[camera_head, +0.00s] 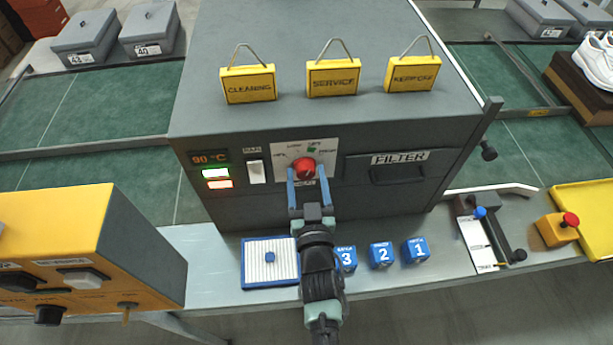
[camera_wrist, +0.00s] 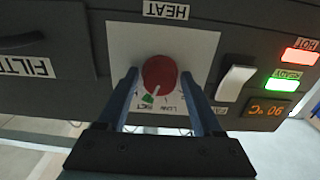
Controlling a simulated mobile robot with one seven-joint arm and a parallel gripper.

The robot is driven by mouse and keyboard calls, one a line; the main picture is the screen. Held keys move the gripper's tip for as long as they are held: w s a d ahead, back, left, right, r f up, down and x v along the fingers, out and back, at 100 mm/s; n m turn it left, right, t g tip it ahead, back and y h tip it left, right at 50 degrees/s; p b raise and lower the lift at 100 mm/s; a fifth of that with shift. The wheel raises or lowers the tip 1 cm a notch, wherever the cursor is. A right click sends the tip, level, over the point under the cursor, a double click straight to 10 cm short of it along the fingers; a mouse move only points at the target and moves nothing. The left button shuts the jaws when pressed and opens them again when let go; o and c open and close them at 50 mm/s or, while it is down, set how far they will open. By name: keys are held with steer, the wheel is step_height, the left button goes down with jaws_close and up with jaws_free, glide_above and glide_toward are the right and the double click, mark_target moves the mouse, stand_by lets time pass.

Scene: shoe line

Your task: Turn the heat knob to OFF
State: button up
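The red heat knob (camera_head: 304,168) sits on a white dial plate on the front of the dark grey machine. The wrist view shows it upside down, as a round red knob (camera_wrist: 160,72) below the HEAT label (camera_wrist: 166,10). A green mark (camera_wrist: 148,98) shows at its edge; in the head view it lies above the knob, slightly right of centre. The small dial words are hard to read. My gripper (camera_head: 307,176) is at the dial, its blue fingers on either side of the knob. In the wrist view my gripper (camera_wrist: 160,76) is open, with gaps between fingers and knob.
A white rocker switch (camera_head: 256,171), a 90 °C display (camera_head: 210,157) and green and red lamps are left of the dial. The FILTER drawer (camera_head: 398,173) is right. Numbered blue blocks (camera_head: 382,255) and a blue-rimmed tray (camera_head: 246,283) stand below. A yellow control box (camera_head: 140,243) stands left.

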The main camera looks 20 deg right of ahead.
jaws_close()
steer(key=n+b, duration=0.1)
steer(key=n, duration=0.2)
steer(key=shift+f+n+b, duration=0.1)
steer(key=shift+n+b, duration=0.3)
steer(key=n+b, duration=0.1)
steer(key=n, duration=0.3)
steer(key=shift+n, duration=0.3)
steer(key=n, duration=0.3)
steer(key=shift+b, duration=0.4)
steer(key=shift+d+n, duration=0.1)
steer(key=shift+n, duration=2.1)
steer(key=shift+o, duration=1.6)
jaws_free()
